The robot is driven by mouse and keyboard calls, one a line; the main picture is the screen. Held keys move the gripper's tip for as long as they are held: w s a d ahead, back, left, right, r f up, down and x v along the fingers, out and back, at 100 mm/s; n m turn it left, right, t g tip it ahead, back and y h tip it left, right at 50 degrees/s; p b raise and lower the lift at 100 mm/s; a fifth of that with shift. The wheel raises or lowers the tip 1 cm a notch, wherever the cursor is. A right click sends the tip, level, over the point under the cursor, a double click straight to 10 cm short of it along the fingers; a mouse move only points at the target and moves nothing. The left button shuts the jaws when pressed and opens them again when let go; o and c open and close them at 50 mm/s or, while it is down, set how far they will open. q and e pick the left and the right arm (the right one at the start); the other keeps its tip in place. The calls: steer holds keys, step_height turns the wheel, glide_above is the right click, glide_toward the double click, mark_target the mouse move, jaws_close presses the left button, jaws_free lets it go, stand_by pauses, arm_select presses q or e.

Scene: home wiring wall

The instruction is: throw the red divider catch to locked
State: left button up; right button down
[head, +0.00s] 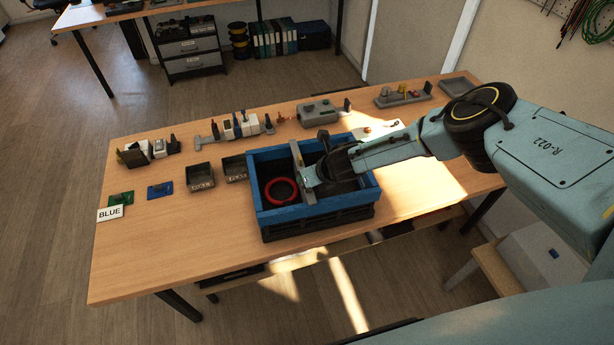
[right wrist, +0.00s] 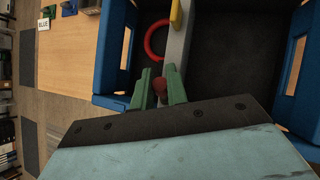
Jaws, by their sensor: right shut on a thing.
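A blue crate (head: 258,196) stands on the table with a grey divider (head: 296,157) across it; the divider also shows in the right wrist view (right wrist: 178,45). My right gripper (right wrist: 160,88) reaches into the crate from the right, at the near part of the divider. Its green fingers are shut on the small red catch (right wrist: 160,84), which shows between them. The fingers partly hide the catch, and I cannot tell its position. A yellow piece (right wrist: 176,14) sits farther along the divider. My left gripper is not in view.
A red ring (head: 281,190) lies in the crate's left compartment. Two small dark bins (head: 200,177) stand left of the crate. Wiring devices (head: 236,126) line the table's back.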

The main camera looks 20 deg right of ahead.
steer(key=c, duration=1.4)
jaws_free()
steer(key=v, duration=1.3)
steer(key=shift+s+r, duration=0.1)
steer(key=shift+r, duration=0.05)
